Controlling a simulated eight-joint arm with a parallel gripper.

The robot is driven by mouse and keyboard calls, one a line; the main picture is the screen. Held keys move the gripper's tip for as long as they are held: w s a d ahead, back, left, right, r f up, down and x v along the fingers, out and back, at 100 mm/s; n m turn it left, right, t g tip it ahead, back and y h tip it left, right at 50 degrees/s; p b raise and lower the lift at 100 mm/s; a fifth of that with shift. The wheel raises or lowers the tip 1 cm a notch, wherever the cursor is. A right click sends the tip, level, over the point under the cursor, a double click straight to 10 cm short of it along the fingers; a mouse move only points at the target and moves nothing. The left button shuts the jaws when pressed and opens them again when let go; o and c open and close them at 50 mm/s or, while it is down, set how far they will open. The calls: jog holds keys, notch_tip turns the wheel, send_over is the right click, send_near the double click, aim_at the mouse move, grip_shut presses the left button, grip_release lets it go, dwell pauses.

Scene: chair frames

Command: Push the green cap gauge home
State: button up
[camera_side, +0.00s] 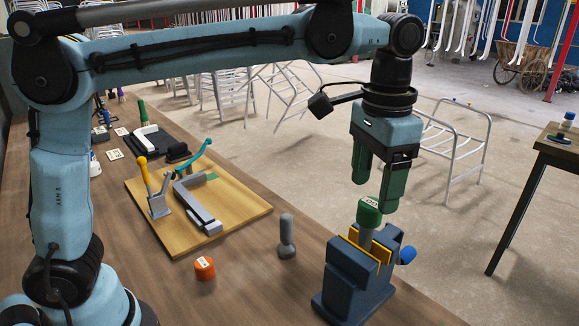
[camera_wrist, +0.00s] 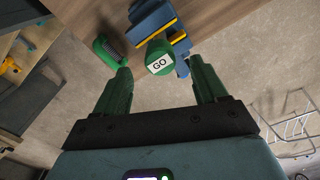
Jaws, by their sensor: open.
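The green cap gauge (camera_side: 369,212), with a white "GO" label, sits on top of an upright grey tube (camera_side: 365,238). A blue vise (camera_side: 345,280) with yellow jaw faces holds the tube. The cap gauge also shows in the wrist view (camera_wrist: 160,58), with the vise (camera_wrist: 150,18) behind it. My gripper (camera_side: 377,197) points down just above the cap gauge, its green fingers apart and empty. In the wrist view my gripper (camera_wrist: 160,72) has one finger on each side of the cap, with gaps visible. How far the tube reaches inside the cap is hidden.
An orange labelled cap (camera_side: 204,268) and a grey peg (camera_side: 286,236) stand on the bench left of the vise. A wooden board (camera_side: 240,208) carries a yellow-handled clamp (camera_side: 152,190). A blue knob (camera_side: 407,255) sticks out from the vise. Chair frames (camera_side: 455,145) stand on the floor beyond.

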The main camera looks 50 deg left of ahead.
notch_tip(320, 180, up, 8)
dwell(0.5)
jog(key=s+a+f+n+t, duration=0.2)
jog(key=s+a+f, duration=0.3)
jog(key=a+f, duration=0.4)
jog(key=s+a+f+n+t, duration=0.2)
jog(key=s+a+f+t, duration=0.2)
jog(key=a+f, duration=0.5)
jog(key=shift+s+n+t, duration=0.4)
jog(key=shift+t, duration=0.2)
